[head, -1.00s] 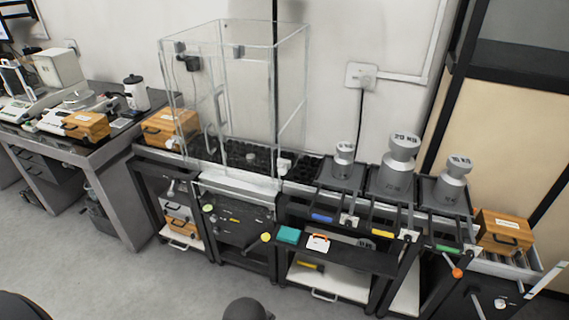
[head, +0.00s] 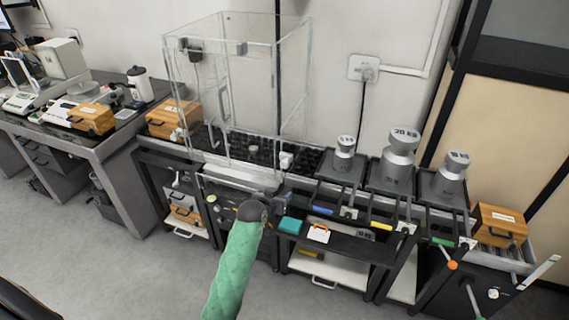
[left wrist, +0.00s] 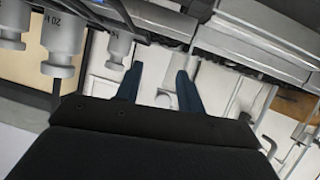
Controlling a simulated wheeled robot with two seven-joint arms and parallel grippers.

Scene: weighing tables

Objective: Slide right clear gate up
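The clear box (head: 235,90) with transparent walls and gates stands on the weighing table, all its panels seemingly down. Its right clear gate (head: 293,95) is the see-through panel on the right side, with a small white block (head: 286,160) near its bottom edge. My left gripper (head: 272,190) is at the front of the table, just below the box's lower right corner; my green arm and dark wrist mostly hide it. In the left wrist view my left gripper (left wrist: 159,84) shows two dark blue fingers spread apart, with nothing clearly held between them. My right gripper is not in view.
Steel weights (head: 397,160) stand on black stands right of the box. A wooden case (head: 172,118) sits to its left and another (head: 498,226) at far right. The floor in front is clear.

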